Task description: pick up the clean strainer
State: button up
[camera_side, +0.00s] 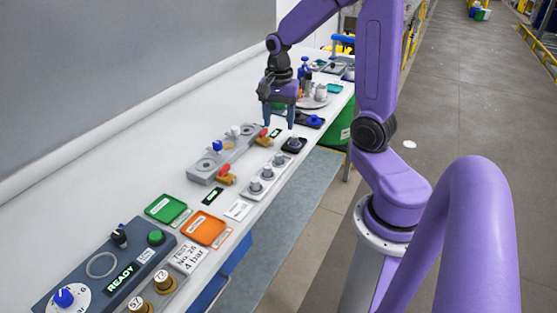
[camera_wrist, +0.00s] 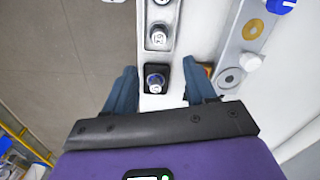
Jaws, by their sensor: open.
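My gripper (camera_side: 279,124) is open above the far part of the bench, fingers pointing down. In the wrist view its blue fingertips (camera_wrist: 160,66) stand apart on either side of a small round-topped piece (camera_wrist: 156,81) in a black square holder. Nothing is between the fingers at their height that I can tell. In the side view this piece in its black holder (camera_side: 293,145) sits near the front edge. I cannot tell which piece is the clean strainer; the labels are too small to read.
Green (camera_side: 165,208) and orange (camera_side: 204,227) trays and a control panel (camera_side: 105,270) stand nearer. Bottles (camera_side: 304,70) and a round stand crowd the far end. The bench's left side is clear.

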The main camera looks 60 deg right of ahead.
send_over(279, 153)
notch_tip(279, 153, down, 5)
jog(key=shift+w+d, duration=0.1)
jog(key=f, duration=0.3)
jog(key=shift+a+f, duration=0.2)
jog(key=shift+a, duration=0.05)
jog(key=shift+f, duration=0.9)
grip_shut()
